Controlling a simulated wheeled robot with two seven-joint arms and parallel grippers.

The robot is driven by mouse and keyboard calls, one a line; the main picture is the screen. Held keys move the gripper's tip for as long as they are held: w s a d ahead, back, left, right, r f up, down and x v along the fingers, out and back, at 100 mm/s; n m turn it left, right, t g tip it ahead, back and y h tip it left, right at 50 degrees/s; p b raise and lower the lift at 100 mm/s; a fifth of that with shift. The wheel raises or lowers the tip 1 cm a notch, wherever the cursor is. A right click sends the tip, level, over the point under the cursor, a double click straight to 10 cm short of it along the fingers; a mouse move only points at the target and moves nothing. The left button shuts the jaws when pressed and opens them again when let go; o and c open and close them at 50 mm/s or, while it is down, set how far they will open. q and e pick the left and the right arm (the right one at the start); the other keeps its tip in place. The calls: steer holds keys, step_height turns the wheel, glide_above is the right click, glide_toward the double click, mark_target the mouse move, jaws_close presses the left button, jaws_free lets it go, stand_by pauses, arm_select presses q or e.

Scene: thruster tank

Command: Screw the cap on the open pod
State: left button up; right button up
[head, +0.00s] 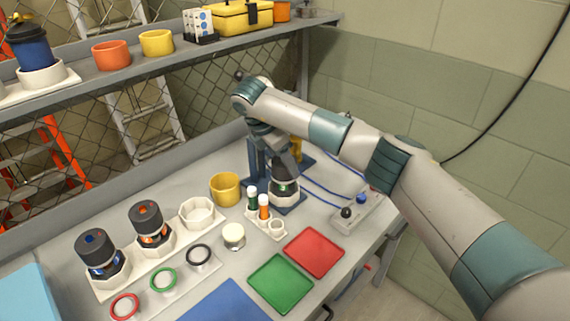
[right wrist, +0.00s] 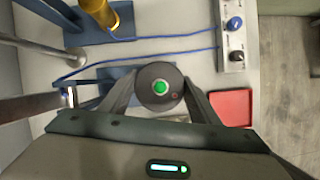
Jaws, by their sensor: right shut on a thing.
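A pod (head: 284,191) with a green glow and a pale base stands upright at the blue fixture (head: 296,202), under my right arm in the head view. My right gripper (head: 286,163) is directly above it, pointing down. In the right wrist view my right gripper (right wrist: 158,92) is shut on a round dark cap (right wrist: 159,77) with a green centre, its fingers on either side. The fingers and wrist hide much of the cap in the head view. I cannot tell whether the cap touches the pod or how far it is threaded. My left gripper is out of view.
Two capped pods, blue-marked (head: 98,254) and orange-marked (head: 150,223), stand in a holder beside an empty octagonal seat (head: 201,214). A yellow cup (head: 225,189), vial rack (head: 268,223) and control box (head: 358,213) surround the fixture. Red (head: 314,252) and green (head: 281,284) trays lie in front.

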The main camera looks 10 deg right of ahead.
steer(key=shift+d+f, duration=0.15)
steer(key=shift+f, duration=0.2)
steer(key=o, duration=0.9)
steer(key=shift+o, duration=0.9)
steer(key=shift+s+d, duration=0.1)
steer(key=shift+d, duration=0.05)
